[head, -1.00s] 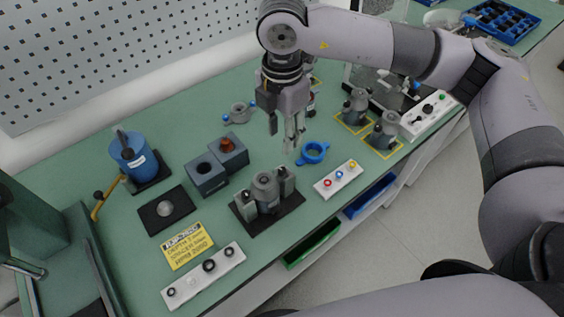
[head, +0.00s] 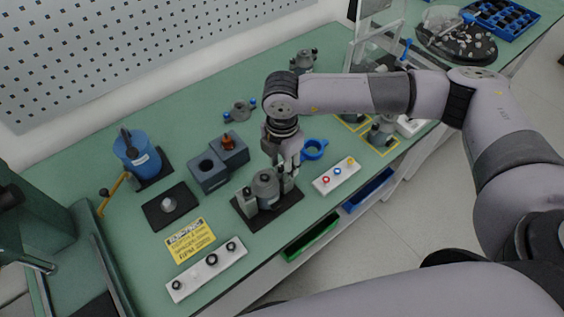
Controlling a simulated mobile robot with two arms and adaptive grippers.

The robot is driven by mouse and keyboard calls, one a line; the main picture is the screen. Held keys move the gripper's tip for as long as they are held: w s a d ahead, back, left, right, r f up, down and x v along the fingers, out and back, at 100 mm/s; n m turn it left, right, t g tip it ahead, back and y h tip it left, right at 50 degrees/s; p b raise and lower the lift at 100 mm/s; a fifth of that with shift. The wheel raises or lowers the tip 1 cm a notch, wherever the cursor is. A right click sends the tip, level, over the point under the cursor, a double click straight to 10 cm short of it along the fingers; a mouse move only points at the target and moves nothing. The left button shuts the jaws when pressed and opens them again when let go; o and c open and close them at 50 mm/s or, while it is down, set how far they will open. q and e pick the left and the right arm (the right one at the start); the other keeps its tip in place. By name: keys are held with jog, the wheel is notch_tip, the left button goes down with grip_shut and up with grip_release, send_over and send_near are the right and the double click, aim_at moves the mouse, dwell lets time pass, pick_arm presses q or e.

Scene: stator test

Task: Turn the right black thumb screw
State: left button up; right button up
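A grey motor part (head: 265,187) stands between two upright clamp blocks on a black base plate (head: 262,222). The left block (head: 246,201) shows in full, with a small dark top. My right gripper (head: 288,182) points down at the right block of this fixture, its fingers at the block's upper part. The right black thumb screw is hidden by the fingers. Whether they touch it, and how far apart they are, I cannot tell. My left gripper is not in view.
A white strip with black rings (head: 189,281) lies in front left, near a yellow label (head: 190,243). A blue ring part (head: 314,149) and a white button strip (head: 337,176) are to the right. Grey-blue blocks (head: 208,172) stand behind left. Green table is clear between them.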

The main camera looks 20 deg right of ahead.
grip_shut()
dwell(0.3)
jog(key=shift+f+n+b, duration=0.15)
jog(key=shift+n+b, duration=0.35)
jog(key=shift+b, duration=0.25)
jog(key=n+b, duration=0.6)
jog(key=b, duration=0.1)
jog(key=shift+f+n+b, duration=0.1)
jog(key=shift+n+b, duration=0.2)
jog(key=shift+b, duration=0.1)
jog(key=shift+r+n+b, duration=0.2)
jog(key=shift+n+b, duration=1.35)
jog(key=shift+n, duration=0.05)
jog(key=shift+r, duration=0.1)
grip_release()
